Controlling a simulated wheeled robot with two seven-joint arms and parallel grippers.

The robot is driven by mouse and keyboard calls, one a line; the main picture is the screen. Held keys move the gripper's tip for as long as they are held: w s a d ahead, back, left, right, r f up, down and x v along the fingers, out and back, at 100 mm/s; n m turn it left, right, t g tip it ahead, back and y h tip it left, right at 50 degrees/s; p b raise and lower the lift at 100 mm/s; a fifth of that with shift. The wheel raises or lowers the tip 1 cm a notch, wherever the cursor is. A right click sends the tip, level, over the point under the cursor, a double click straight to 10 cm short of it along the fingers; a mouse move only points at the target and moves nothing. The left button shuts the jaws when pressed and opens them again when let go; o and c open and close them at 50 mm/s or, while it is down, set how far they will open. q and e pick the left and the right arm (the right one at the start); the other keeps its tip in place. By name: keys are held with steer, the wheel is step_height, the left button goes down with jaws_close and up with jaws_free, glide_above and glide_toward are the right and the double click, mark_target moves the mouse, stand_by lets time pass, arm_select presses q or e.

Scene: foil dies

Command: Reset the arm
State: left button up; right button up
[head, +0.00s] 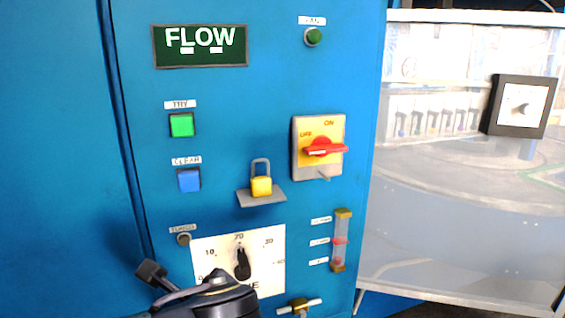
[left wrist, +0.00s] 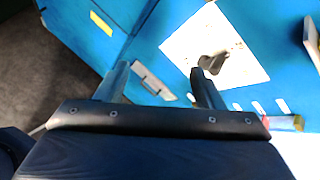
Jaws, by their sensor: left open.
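My left gripper (left wrist: 163,85) is open and empty, its two dark fingers apart in the left wrist view. A grey bar handle (left wrist: 152,82) shows between the fingers, apparently behind them; I cannot tell whether they touch it. In the head view, part of my dark left arm (head: 215,297) rises at the bottom and covers the lower left of the white dial plate (head: 272,247). The black dial knob (head: 242,264) stands at the plate's middle and also shows in the left wrist view (left wrist: 212,62). My right gripper is not in view.
The blue cabinet carries a FLOW display (head: 200,61), green button (head: 182,124), blue button (head: 189,180), yellow padlock (head: 261,187) on a shelf, red rotary switch (head: 322,148), sight glass (head: 341,240) and T-handle valve (head: 299,306). A glossy panel (head: 450,230) stands right.

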arm_select(q)
steer(key=s+a+f+n+g+h, duration=0.35)
steer(key=s+a+f+n, duration=0.25)
steer(key=a+f+n, duration=0.2)
steer(key=s+d+f+n+h, duration=0.1)
steer(key=s+f+n+h, duration=0.4)
steer(key=n, duration=1.2)
steer(key=s+h, duration=0.1)
steer(key=s, duration=0.2)
steer(key=shift+f, duration=0.35)
steer(key=shift+s, duration=0.1)
